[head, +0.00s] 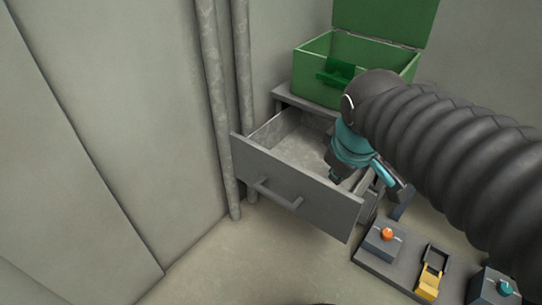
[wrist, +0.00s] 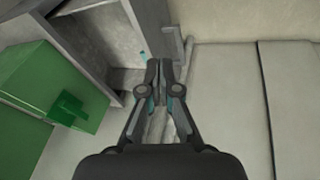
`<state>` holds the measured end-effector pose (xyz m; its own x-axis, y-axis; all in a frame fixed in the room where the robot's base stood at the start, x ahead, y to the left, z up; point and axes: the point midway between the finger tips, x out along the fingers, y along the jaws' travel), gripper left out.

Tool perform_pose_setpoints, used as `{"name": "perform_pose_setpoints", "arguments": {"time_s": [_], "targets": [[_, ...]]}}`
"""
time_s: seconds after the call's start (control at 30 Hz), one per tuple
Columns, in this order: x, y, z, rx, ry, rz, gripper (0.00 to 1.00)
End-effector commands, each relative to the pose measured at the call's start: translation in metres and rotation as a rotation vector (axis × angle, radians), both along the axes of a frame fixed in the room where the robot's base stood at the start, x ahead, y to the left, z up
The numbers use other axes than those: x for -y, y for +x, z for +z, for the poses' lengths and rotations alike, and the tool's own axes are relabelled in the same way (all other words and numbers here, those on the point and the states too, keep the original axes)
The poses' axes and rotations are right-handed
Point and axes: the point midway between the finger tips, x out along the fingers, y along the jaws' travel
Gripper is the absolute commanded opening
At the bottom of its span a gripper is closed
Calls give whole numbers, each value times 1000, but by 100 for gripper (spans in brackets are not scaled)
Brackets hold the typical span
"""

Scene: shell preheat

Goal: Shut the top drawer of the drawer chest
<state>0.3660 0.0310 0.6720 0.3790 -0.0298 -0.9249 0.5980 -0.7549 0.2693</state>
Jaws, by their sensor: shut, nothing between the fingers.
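The grey drawer chest (head: 284,96) stands against the wall in the head view. Its top drawer (head: 262,164) is pulled well out, and its inside looks empty where it shows. A bar handle (head: 275,195) is on the drawer front. In the wrist view the drawer (wrist: 95,38) shows at the upper left, with the handle (wrist: 184,46) beyond the fingers. My gripper (wrist: 160,66) is shut and empty. In the head view it hangs over the right part of the open drawer, and my arm hides that side. I cannot tell whether it touches the drawer.
A green box (head: 315,77) with its lid raised sits on the chest. Two vertical pipes (head: 212,95) run close beside the chest. A panel with an orange button (head: 387,234) and a yellow switch (head: 429,281) lies at lower right. The floor before the drawer is clear.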

Motion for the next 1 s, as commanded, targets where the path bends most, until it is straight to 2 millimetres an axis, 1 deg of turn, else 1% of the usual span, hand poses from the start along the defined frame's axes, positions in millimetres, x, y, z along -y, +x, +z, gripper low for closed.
{"name": "perform_pose_setpoints", "arguments": {"time_s": [0.03, 0.17, 0.27, 0.3, 0.37, 0.4, 0.5, 0.6, 0.73, 0.87, 1.0], "targets": [[-11, 16, -3, -27, -58, 120, 0], [-39, 54, -8, -82, -215, 447, 0], [-65, 82, -15, -125, -331, 700, 0], [-77, 93, -20, -142, -378, 804, 0], [-95, 108, -26, -168, -446, 954, 0], [-108, 117, -32, -186, -489, 1051, 0], [-138, 136, -45, -224, -585, 1269, 0], [-161, 149, -56, -257, -659, 1439, 0], [-182, 158, -66, -283, -720, 1579, 0], [-188, 162, -72, -294, -743, 1633, 0], [-186, 165, -85, -297, -745, 1639, 0]]}}
